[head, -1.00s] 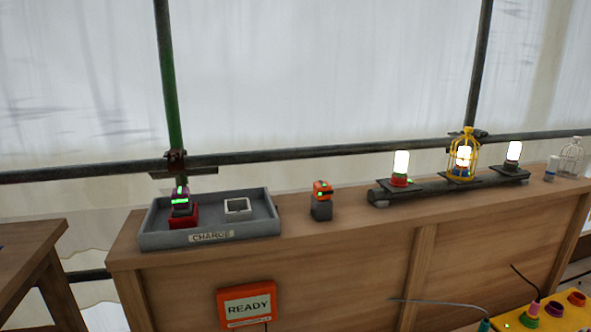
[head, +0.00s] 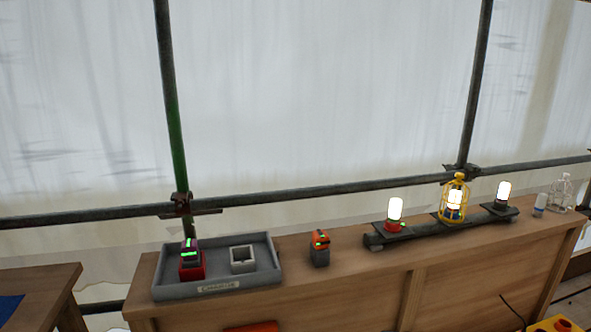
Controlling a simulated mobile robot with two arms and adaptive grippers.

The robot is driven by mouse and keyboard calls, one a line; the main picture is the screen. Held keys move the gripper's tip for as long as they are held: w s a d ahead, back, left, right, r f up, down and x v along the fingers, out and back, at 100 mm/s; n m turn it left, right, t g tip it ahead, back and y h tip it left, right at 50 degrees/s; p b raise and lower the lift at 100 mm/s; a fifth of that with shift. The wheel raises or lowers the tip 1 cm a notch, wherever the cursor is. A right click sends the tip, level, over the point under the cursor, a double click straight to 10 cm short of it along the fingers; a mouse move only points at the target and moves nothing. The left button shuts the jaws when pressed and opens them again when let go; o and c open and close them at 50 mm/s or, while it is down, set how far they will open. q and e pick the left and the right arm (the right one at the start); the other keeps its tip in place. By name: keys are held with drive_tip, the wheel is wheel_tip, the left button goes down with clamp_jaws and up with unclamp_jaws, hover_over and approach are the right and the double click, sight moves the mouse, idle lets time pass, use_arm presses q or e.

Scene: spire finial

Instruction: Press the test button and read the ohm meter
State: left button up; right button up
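A yellow box (head: 543,326) is cut off by the bottom right edge of the head view. Only its top corner and part of a red-orange round piece (head: 562,325) show, with a thin dark cable (head: 514,312) rising beside it. I cannot tell whether this is the ohm meter, and I can make out no test button or meter reading. Neither of my grippers is in view.
A wooden bench (head: 345,293) carries a grey tray (head: 218,287) with a red-based device (head: 191,262), an orange-and-grey device (head: 319,248) and a dark rail (head: 440,228) with three lit lamps. An orange panel (head: 252,327) is cut off below. Scaffold pipes (head: 290,196) stand behind.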

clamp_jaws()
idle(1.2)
